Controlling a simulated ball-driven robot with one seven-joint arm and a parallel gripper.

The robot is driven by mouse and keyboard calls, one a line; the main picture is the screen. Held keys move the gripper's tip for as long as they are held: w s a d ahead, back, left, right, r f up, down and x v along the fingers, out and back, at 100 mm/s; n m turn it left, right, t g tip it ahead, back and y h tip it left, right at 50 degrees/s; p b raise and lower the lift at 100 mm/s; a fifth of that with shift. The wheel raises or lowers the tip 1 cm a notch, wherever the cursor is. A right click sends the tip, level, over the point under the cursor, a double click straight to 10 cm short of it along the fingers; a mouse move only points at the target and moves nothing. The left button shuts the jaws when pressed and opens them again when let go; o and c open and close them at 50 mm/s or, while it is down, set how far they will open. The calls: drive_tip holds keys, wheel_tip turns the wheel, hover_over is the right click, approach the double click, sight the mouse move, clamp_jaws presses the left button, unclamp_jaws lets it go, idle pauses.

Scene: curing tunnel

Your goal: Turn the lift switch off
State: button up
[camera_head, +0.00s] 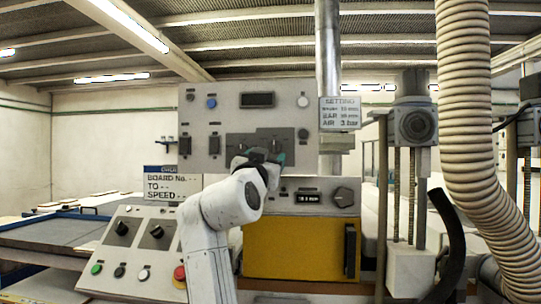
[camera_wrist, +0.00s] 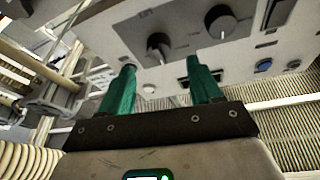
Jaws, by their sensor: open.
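A grey control panel (camera_head: 225,90) stands ahead and carries two rotary knobs on dark plates. In the wrist view, one knob (camera_wrist: 158,46) is left of centre and appears turned at a slant. The other knob (camera_wrist: 221,21) is further right and higher, its grip more face-on. No label is legible, so I cannot tell which control is the lift switch. My gripper (camera_wrist: 160,66) is open and empty, its green fingers apart, with the tips in front of the panel near the left knob. In the head view my gripper (camera_head: 265,156) covers the lower part of the dark plates.
The panel also has a blue button (camera_head: 211,102), a white button (camera_head: 303,101) and a dark display (camera_head: 257,99). A yellow cabinet (camera_head: 290,248) is below. A sloped console (camera_head: 135,245) with a red button (camera_head: 179,273) stands left. A ribbed hose (camera_head: 470,130) hangs at right.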

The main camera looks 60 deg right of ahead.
drive_tip(key=shift+v, duration=2.25)
drive_tip(key=w+a+f+n+t+y+p, duration=0.1)
drive_tip(key=w+f+n+t+y, duration=0.15)
drive_tip(key=f, duration=0.65)
drive_tip(key=w+a+f+n+t+y+p, duration=0.1)
drive_tip(key=w+f+n+y+p, duration=0.2)
drive_tip(key=f, duration=0.6)
drive_tip(key=s+a+f+n+g+y+p, duration=0.15)
drive_tip(key=a+f+y, duration=0.25)
drive_tip(key=f, duration=0.6)
drive_tip(key=s+a+f+n+y+p, duration=0.1)
drive_tip(key=s+a+f+n+y, duration=0.25)
drive_tip(key=f, duration=0.65)
drive_tip(key=s+a+f+n+g+y+p, duration=0.1)
drive_tip(key=s+a+f+n+g+y, duration=0.1)
drive_tip(key=s+a+f, duration=0.3)
drive_tip(key=s+a+f+n+g+y+p, duration=0.1)
drive_tip(key=s+a+f+n+g+y, duration=0.1)
drive_tip(key=s+a+f, duration=0.4)
drive_tip(key=s+a+f+n+g+y+p, duration=0.2)
drive_tip(key=s+a+f, duration=0.3)
drive_tip(key=s, duration=0.8)
drive_tip(key=shift+a+f+g+y, duration=0.35)
drive_tip(key=shift+f+y, duration=0.25)
drive_tip(key=shift+y, duration=0.2)
